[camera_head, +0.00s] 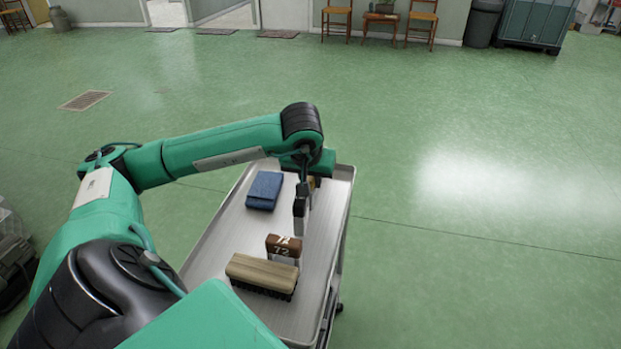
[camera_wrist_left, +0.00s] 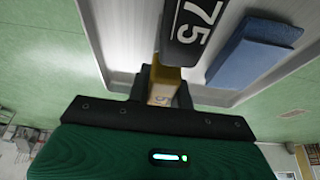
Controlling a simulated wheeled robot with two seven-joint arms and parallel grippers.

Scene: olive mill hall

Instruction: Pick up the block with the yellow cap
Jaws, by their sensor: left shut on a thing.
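The block with the yellow cap (camera_wrist_left: 163,88) sits between the two dark fingers of my left gripper (camera_wrist_left: 162,97) in the left wrist view. My left gripper is shut on it. In the head view only a small yellowish part of this block (camera_head: 313,183) shows; the gripper and wrist hide the rest. I cannot tell whether the block still touches the cart's top (camera_head: 222,242).
A block with a black cap (camera_head: 299,206), marked 75 in the left wrist view (camera_wrist_left: 190,30), stands close by. A brown-capped block (camera_head: 284,246), a wooden brush (camera_head: 262,273) and a folded blue cloth (camera_head: 264,190) are also on the cart. Open floor surrounds it.

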